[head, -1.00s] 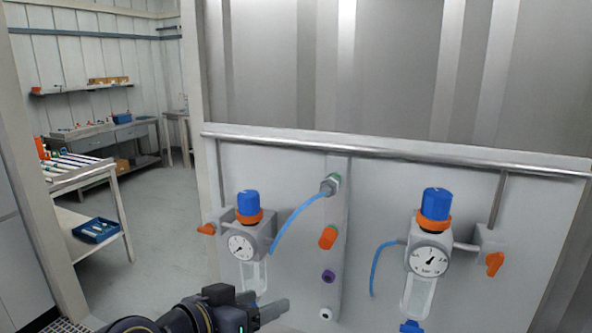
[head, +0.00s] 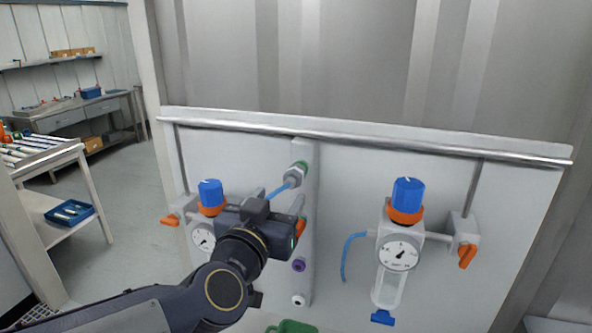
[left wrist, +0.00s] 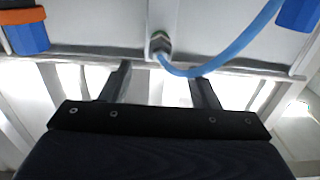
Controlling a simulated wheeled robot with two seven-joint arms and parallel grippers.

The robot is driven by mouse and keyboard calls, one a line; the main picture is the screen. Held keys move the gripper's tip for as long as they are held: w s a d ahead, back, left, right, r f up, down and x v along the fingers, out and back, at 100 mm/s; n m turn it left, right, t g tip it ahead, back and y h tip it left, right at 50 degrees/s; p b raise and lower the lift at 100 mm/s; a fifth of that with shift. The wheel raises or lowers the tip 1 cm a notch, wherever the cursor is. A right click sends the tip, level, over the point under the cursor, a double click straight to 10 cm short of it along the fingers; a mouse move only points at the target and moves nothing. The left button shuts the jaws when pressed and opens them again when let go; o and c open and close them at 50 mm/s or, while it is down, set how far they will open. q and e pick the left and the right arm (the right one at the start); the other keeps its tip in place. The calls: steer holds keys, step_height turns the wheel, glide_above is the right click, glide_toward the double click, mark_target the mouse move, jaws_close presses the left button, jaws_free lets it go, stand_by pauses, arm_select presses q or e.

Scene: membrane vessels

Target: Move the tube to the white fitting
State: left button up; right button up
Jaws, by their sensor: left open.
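The blue tube (head: 279,191) runs from a metal fitting with a green ring (head: 297,174) on the panel, down and left behind my left gripper. In the left wrist view the tube (left wrist: 222,62) curves away to the right from that fitting (left wrist: 160,44). The white fitting (head: 298,299) is at the bottom of the same column, with nothing in it. My left gripper (left wrist: 162,80) is open, its fingers apart and pointing at the panel near the green-ringed fitting; the tube is not gripped. My right gripper is out of view.
An orange fitting (head: 301,227) and a purple fitting (head: 299,265) sit between green and white. Regulators with blue knobs stand left (head: 210,192) and right (head: 407,194). A rail (head: 370,145) crosses above. A green object (head: 292,327) lies below.

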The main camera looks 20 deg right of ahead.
mark_target(289, 185)
arm_select(q)
steer(key=x, duration=0.7)
steer(key=shift+w, duration=0.1)
steer(key=shift+x, duration=0.9)
steer(key=shift+p, duration=0.35)
stand_by(0.4)
jaws_close()
steer(key=shift+s, duration=0.25)
steer(key=shift+s+a, duration=0.4)
steer(key=shift+s, duration=0.05)
steer(key=shift+s+a, duration=0.15)
steer(key=shift+s, duration=0.05)
